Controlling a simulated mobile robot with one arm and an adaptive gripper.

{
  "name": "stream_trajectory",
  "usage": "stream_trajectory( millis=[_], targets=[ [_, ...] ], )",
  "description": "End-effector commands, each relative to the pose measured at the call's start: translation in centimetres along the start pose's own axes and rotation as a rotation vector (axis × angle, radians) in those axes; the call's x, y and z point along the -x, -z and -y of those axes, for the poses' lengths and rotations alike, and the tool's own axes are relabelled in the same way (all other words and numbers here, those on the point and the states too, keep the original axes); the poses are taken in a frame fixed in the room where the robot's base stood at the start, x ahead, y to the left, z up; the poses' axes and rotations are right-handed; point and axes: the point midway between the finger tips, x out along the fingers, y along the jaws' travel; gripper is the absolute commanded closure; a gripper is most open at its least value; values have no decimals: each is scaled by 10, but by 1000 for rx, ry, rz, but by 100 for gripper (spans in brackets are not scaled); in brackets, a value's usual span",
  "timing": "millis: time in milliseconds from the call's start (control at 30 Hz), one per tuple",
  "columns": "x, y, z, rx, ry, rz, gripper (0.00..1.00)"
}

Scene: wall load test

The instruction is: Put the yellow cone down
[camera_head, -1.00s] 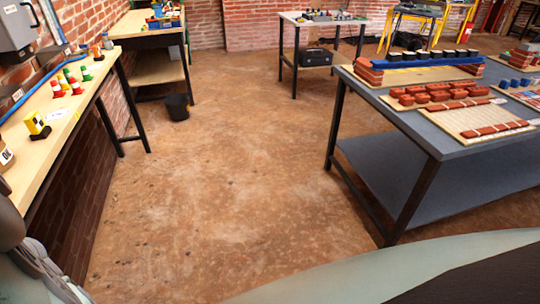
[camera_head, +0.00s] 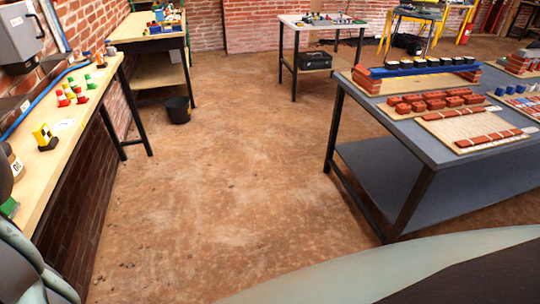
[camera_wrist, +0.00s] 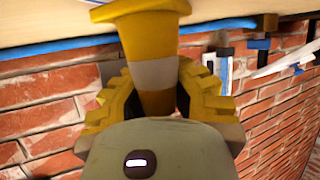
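In the wrist view the yellow cone (camera_wrist: 148,35), with a pale grey band, sits between the two fingers of my gripper (camera_wrist: 155,88). The fingers press in on both sides of its narrow part. Its wide base points to the top of the picture, against the pale wooden bench top (camera_wrist: 40,28). I cannot tell whether the base touches the wood. In the head view the wooden bench (camera_head: 64,136) runs along the left wall. Part of my arm shows at the lower left there; the held cone cannot be made out.
Several small red and green cones (camera_head: 81,97) stand farther along the bench. A blue strip (camera_wrist: 60,49) runs along the brick wall (camera_wrist: 50,110). A grey table with bricks (camera_head: 405,128) stands right; the floor between is clear.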

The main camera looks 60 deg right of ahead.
Motion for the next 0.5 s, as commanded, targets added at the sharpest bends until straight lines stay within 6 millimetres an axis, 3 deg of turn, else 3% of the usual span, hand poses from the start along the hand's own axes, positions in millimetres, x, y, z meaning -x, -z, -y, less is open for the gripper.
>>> stream_trajectory(
  millis=[167, 500],
  targets=[
    [-5, -11, 1, 0, 3, 0, 100],
    [-6, -13, 1, 1, 2, -3, 100]
  ],
)
